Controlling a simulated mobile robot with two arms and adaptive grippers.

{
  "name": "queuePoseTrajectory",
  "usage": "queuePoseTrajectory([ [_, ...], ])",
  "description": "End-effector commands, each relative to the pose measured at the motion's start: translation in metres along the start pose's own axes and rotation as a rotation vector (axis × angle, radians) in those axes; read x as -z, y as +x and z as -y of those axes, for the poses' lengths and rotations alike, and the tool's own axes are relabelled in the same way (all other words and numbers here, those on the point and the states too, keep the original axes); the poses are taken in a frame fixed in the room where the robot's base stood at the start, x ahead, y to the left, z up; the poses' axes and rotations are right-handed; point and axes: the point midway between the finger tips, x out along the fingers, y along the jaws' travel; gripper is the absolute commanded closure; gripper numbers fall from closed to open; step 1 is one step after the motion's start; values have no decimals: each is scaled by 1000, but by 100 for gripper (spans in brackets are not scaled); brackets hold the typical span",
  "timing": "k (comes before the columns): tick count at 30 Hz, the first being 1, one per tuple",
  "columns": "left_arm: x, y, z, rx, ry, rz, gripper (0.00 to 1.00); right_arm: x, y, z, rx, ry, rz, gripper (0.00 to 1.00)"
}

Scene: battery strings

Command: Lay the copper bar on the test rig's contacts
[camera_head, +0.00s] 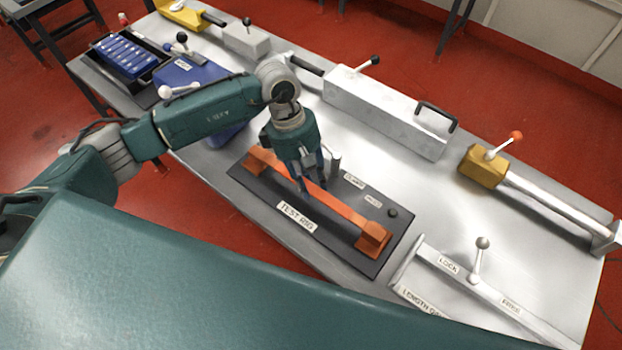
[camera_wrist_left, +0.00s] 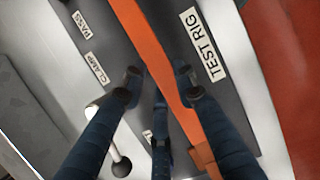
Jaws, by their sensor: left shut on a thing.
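The copper bar (camera_head: 335,207) is a long orange strip above the dark test rig plate (camera_head: 285,233). It spans from the far-left contact block (camera_head: 261,161) to the near-right contact block (camera_head: 373,240). I cannot tell whether it rests on both or hovers just above. My left gripper (camera_head: 313,187) points down at the bar's middle and is shut on it. In the left wrist view the bar (camera_wrist_left: 143,35) runs between the two fingers (camera_wrist_left: 160,82). My right gripper is not in view.
Behind the rig lie a long grey box (camera_head: 385,115) with a black handle and a yellow block (camera_head: 482,167) with a red-knobbed lever. A length gauge (camera_head: 470,275) lies at the right. A blue box (camera_head: 190,75) and a tray of blue cells (camera_head: 125,55) stand far left.

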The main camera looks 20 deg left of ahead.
Motion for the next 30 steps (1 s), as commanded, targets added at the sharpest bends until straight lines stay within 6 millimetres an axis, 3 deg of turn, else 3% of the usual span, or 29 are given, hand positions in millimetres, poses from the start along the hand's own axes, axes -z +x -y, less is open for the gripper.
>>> queuePoseTrajectory([
  [1, 0, 0, -1, -3, 1, 1, 100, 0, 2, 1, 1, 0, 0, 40],
  [2, 1, 1, 0, 0, 0, 0, 67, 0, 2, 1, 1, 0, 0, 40],
  [4, 0, 0, 0, 0, 0, 0, 53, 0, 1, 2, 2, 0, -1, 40],
  [17, 1, -8, -1, -4, 0, -2, 52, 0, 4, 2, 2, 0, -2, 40],
  [30, 2, -94, -1, -5, 0, -3, 52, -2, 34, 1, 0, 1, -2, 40],
])
